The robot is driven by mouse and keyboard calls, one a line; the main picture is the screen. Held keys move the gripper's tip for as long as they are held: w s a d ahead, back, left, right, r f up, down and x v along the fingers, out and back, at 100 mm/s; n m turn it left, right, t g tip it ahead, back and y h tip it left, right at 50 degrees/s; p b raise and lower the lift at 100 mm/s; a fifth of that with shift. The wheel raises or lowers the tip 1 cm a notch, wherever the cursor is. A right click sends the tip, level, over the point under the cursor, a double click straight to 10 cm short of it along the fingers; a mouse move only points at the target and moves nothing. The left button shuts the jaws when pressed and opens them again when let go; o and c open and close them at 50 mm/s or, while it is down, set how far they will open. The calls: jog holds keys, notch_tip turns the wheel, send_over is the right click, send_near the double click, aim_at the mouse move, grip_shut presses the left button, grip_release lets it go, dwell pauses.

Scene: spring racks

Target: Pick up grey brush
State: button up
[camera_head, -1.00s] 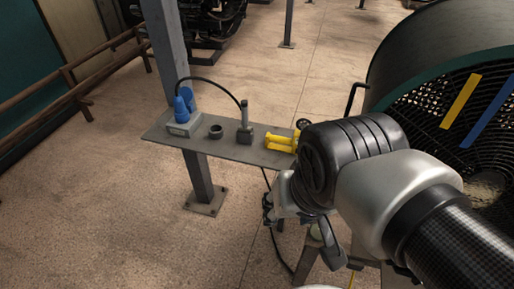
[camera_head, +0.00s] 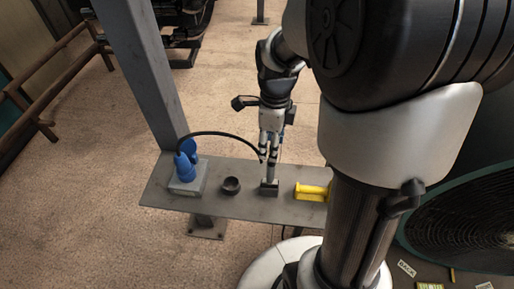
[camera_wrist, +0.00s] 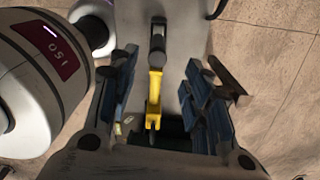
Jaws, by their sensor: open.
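The grey brush (camera_head: 269,188) stands upright on the grey shelf (camera_head: 235,207), with its wide dark head down and its handle up. My gripper (camera_head: 268,158) points down at the brush handle from above, and its fingers cover the handle's upper part in the head view. My gripper is open; in the wrist view its blue-padded fingers (camera_wrist: 163,65) are spread to either side. A grey and dark shape that seems to be the brush (camera_wrist: 157,40) shows there near the fingertips. I cannot tell whether the fingers touch the handle.
On the shelf, a dark ring (camera_head: 231,186) and a blue device on a grey base (camera_head: 187,172) stand left of the brush. A yellow object (camera_head: 311,192) lies to its right. A black cable (camera_head: 222,134) arches behind. A grey post (camera_head: 143,75) rises at the left.

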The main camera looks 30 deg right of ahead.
aim_at(271, 173)
notch_tip(271, 173, down, 9)
jog(key=shift+w+r+b, duration=0.1)
jog(key=shift+b, duration=1.05)
jog(key=f+b, duration=0.1)
jog(key=f, duration=0.1)
jog(key=f+b, duration=0.1)
jog(key=f, duration=0.1)
jog(key=shift+s, duration=0.4)
jog(key=shift+f, duration=0.6)
jog(key=shift+c, duration=0.4)
grip_shut()
